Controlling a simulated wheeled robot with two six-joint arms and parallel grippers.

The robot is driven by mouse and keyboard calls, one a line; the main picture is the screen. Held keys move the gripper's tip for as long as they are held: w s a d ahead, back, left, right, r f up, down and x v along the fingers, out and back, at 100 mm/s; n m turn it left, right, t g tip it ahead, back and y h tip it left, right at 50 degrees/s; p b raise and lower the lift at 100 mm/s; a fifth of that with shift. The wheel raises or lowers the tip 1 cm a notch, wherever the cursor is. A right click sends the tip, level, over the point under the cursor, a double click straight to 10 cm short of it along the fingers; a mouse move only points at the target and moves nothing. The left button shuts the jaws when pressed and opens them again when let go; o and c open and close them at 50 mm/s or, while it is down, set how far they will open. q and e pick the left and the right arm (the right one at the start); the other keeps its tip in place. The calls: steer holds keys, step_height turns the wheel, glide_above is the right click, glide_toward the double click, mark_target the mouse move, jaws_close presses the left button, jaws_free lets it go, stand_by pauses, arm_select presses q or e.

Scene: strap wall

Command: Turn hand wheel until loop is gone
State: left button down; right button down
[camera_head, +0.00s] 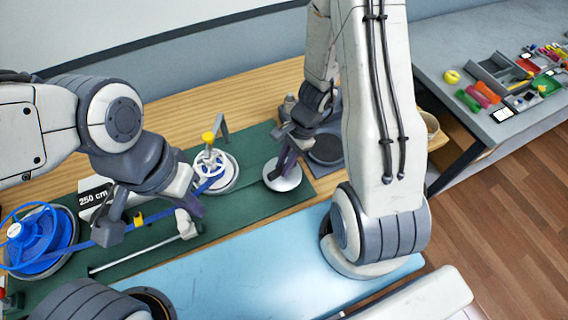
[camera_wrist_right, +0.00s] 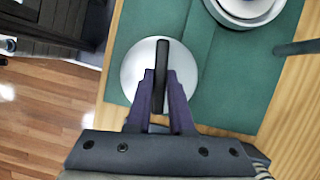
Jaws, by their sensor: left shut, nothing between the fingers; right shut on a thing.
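The hand wheel is a silver disc (camera_head: 287,181) with a dark upright handle at the right of the green mat. My right gripper (camera_head: 287,160) is shut on that handle. The right wrist view shows the disc (camera_wrist_right: 134,70) and the black handle (camera_wrist_right: 162,62) between the purple fingers (camera_wrist_right: 161,100). A blue strap (camera_head: 158,213) runs from the blue reel (camera_head: 38,240) at left to the white spoked reel (camera_head: 225,178). I cannot make out a clear loop; my left arm covers part of the strap. My left gripper (camera_head: 194,205) is shut and empty beside the strap.
A sign reading 250 cm (camera_head: 93,198) stands behind the strap. A metal rod (camera_head: 135,256) lies in front of it. A yellow-topped post (camera_head: 208,138) rises by the white reel. The blue surface (camera_head: 235,270) in front is clear. A grey bench (camera_head: 455,60) holds small items.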

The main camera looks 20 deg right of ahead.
steer(key=c, duration=0.8)
jaws_free()
steer(key=shift+r, duration=0.1)
steer(key=s+p+v, duration=0.1)
steer(key=p+v, duration=0.1)
steer(key=v, duration=0.8)
steer(key=shift+w+r, duration=0.2)
steer(key=shift+w, duration=0.3)
steer(key=shift+d, duration=0.1)
